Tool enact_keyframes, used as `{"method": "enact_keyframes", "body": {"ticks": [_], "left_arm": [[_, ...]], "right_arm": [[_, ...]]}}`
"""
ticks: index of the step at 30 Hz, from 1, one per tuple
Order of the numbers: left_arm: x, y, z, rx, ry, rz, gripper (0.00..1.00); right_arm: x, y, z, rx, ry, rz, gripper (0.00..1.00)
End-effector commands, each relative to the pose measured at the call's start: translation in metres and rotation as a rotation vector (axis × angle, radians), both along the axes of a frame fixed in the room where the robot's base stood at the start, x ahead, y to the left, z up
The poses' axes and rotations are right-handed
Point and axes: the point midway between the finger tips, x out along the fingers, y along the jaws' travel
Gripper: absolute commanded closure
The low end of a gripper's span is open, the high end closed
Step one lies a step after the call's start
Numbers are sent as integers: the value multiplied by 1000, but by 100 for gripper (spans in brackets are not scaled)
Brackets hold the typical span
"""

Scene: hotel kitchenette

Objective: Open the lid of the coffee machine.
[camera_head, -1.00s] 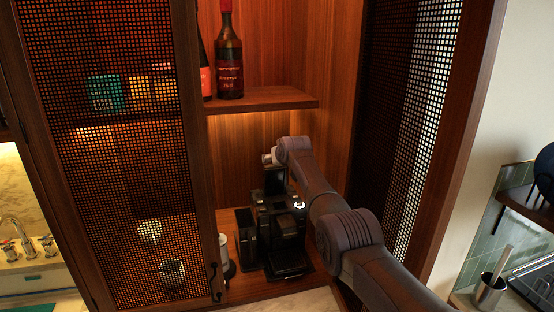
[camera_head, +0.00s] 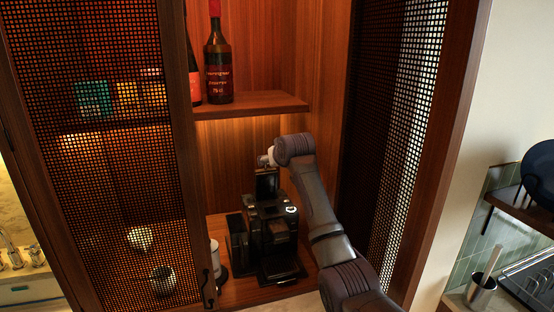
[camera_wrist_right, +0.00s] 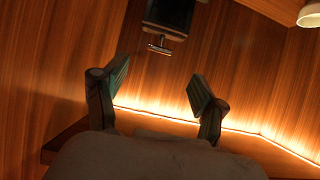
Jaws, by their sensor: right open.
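The black coffee machine (camera_head: 278,240) stands on the cabinet's lower surface in the head view. A dark panel, apparently its lid (camera_head: 266,184), stands upright at the machine's back. My right arm reaches in from the lower right and its wrist end is just above and behind this panel. The fingers are hidden in the head view. In the right wrist view my right gripper (camera_wrist_right: 158,82) is open, with nothing between its fingers. A dark block with a small metal bar (camera_wrist_right: 160,48) is beyond the fingertips; I cannot tell which part it is. My left gripper is not in view.
A shelf (camera_head: 255,104) with bottles (camera_head: 218,68) is above the machine and my wrist. A mesh door (camera_head: 105,190) is at the left and a mesh panel (camera_head: 400,130) at the right. A white canister (camera_head: 216,258) stands left of the machine.

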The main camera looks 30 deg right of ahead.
Motion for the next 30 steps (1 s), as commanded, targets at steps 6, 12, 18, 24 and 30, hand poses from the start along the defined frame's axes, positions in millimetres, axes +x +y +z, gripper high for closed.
{"method": "enact_keyframes", "body": {"ticks": [6,12,18,24,30], "left_arm": [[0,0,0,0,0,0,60],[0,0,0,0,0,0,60],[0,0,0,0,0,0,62],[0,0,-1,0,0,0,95],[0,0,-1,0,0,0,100]], "right_arm": [[-22,5,13,0,-2,0,29],[-28,6,16,0,0,0,29],[-28,6,16,0,0,-1,29],[-40,21,-27,-23,53,21,29],[-112,75,-161,-83,232,107,29]]}}
